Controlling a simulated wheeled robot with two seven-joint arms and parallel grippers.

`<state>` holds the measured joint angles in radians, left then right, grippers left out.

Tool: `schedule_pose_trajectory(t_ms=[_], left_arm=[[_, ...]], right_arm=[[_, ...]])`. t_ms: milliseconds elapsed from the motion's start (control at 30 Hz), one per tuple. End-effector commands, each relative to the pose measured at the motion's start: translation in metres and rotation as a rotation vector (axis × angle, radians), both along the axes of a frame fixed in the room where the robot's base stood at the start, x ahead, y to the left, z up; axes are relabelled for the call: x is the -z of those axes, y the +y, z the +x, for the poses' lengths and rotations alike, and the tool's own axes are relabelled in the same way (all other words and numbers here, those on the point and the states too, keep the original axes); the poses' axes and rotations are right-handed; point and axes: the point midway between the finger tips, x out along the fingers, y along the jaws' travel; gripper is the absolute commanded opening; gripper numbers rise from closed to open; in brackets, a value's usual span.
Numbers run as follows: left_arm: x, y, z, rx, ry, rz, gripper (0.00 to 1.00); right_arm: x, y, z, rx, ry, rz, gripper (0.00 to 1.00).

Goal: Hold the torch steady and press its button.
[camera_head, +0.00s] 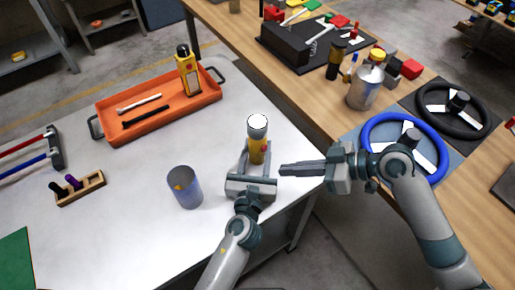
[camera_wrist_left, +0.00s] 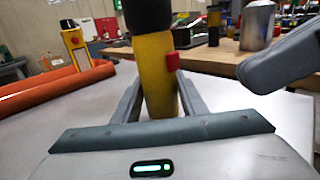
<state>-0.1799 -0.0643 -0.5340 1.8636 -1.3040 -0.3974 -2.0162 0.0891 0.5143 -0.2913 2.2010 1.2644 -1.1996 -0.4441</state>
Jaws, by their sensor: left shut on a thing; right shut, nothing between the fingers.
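The torch (camera_head: 257,146) stands upright near the right edge of the white table, with a yellow body, dark head and white lens on top. My left gripper (camera_head: 252,165) is shut on its yellow body. In the left wrist view the torch (camera_wrist_left: 155,75) rises between my left fingers, and its red button (camera_wrist_left: 173,61) faces right. My right gripper (camera_head: 283,169) is shut and empty, its fingertips just right of the torch and apart from it. In the left wrist view the right gripper (camera_wrist_left: 275,62) shows as a grey shape at right. In the head view the button is hard to make out.
A grey cup (camera_head: 185,187) stands left of my left gripper. An orange tray (camera_head: 150,133) holds tools and a yellow device (camera_head: 188,72). A wooden block (camera_head: 80,189) sits at left. A blue steering wheel (camera_head: 373,127) lies on the wooden table, near my right arm.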

Motion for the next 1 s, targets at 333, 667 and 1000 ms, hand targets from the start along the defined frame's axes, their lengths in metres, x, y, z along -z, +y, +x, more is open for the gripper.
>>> schedule_pose_trajectory(t_ms=[333,667,1000], left_arm=[[0.0000,0.0001,0.0000,0.000,0.000,0.000,0.09],[0.0000,0.0001,0.0000,0.000,0.000,0.000,0.60],[0.0005,0.0010,-0.0069,0.000,0.001,0.000,0.60]], right_arm=[[-0.0005,-0.0058,-0.0082,-0.001,-0.001,0.001,0.00],[-0.0003,-0.0056,-0.0081,-0.001,0.000,0.001,0.00],[-0.0003,-0.0056,-0.0081,-0.001,0.000,0.001,0.00]])
